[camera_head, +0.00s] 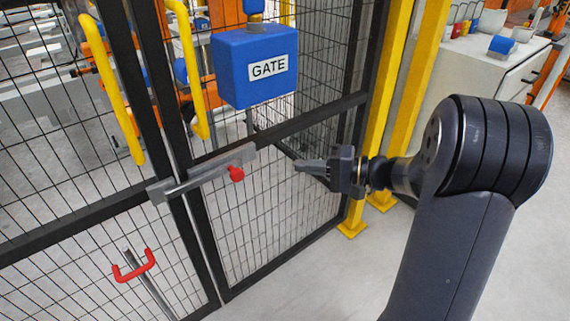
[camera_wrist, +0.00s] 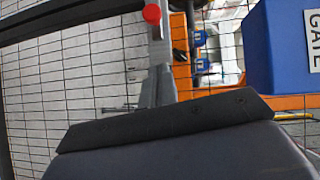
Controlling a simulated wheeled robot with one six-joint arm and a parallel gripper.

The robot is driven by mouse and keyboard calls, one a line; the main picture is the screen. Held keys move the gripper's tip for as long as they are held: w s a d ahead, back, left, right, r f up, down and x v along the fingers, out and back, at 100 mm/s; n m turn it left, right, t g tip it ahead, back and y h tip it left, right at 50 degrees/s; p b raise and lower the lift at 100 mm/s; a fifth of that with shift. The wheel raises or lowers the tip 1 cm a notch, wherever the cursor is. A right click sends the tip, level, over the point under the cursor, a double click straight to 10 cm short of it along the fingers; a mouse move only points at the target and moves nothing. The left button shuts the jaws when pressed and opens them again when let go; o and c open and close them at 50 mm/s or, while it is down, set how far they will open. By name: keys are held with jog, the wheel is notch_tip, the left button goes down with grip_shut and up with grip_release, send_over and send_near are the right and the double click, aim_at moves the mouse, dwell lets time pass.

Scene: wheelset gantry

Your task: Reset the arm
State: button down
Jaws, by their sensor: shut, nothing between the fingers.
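My gripper (camera_head: 308,165) is at the right of centre in the head view, on the end of my dark arm. It points left toward the mesh gate and its fingers are shut with nothing between them. It also shows in the wrist view (camera_wrist: 158,85), dark and partly hidden by the wrist body. The gate latch, a grey sliding bolt (camera_head: 205,175) with a red knob (camera_head: 236,174), lies across the gate seam left of my gripper, apart from it. The red knob also shows at the top of the wrist view (camera_wrist: 152,14).
A blue box marked GATE (camera_head: 254,65) hangs above the bolt. Yellow posts (camera_head: 385,110) stand behind my gripper. A white cabinet (camera_head: 480,65) is at the upper right. Grey floor is open below.

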jog(key=shift+v, duration=0.85)
jog(key=shift+a, duration=0.1)
jog(key=s+a+x, duration=0.1)
jog(key=s+x, duration=0.1)
jog(key=x, duration=1)
jog(key=shift+s+a+f, duration=0.15)
jog(key=shift+s, duration=0.1)
